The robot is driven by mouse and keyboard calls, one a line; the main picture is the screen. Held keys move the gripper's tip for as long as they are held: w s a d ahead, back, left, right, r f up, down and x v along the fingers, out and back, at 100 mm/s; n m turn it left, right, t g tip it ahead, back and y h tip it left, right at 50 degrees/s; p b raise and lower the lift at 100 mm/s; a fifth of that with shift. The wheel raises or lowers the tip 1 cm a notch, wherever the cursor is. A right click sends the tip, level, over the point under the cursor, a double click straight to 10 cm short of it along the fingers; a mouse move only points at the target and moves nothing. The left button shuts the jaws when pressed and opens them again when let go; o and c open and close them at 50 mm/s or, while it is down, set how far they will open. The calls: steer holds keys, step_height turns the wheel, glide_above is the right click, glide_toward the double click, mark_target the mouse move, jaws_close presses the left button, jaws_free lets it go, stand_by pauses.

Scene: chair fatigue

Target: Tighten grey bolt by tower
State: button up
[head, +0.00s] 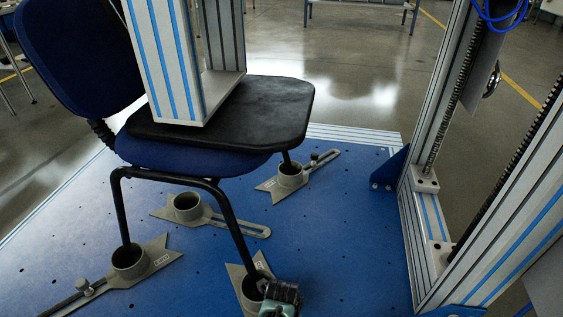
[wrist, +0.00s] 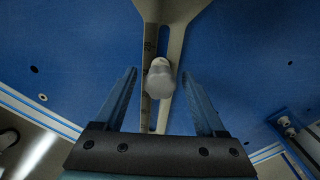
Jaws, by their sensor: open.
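My gripper (head: 280,296) is at the bottom of the head view, beside the front right chair leg's cup clamp (head: 246,283). In the wrist view my gripper (wrist: 159,73) is open, with a blue finger on each side of a grey bolt (wrist: 160,82). The bolt has a rounded head and sits at the slot of a grey forked clamp (wrist: 172,14). Clear gaps show between bolt and fingers; the height gap cannot be judged. My gripper hides that spot in the head view. Another grey bolt (head: 314,158) stands on the clamp nearer the metal tower (head: 425,170).
A blue office chair (head: 190,163) stands with its legs in grey cups on the blue platform (head: 330,230). A striped column (head: 175,60) presses on a black seat pad (head: 285,97). Another bolt (head: 83,284) is at the left. Platform right of centre is clear.

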stand_by(0.3)
steer(key=n, duration=0.4)
steer(key=shift+n, duration=0.3)
steer(key=shift+d+n+p, duration=0.1)
steer(key=shift+n+p, duration=0.2)
steer(key=shift+n, duration=1.6)
steer(key=n, duration=0.4)
jaws_close()
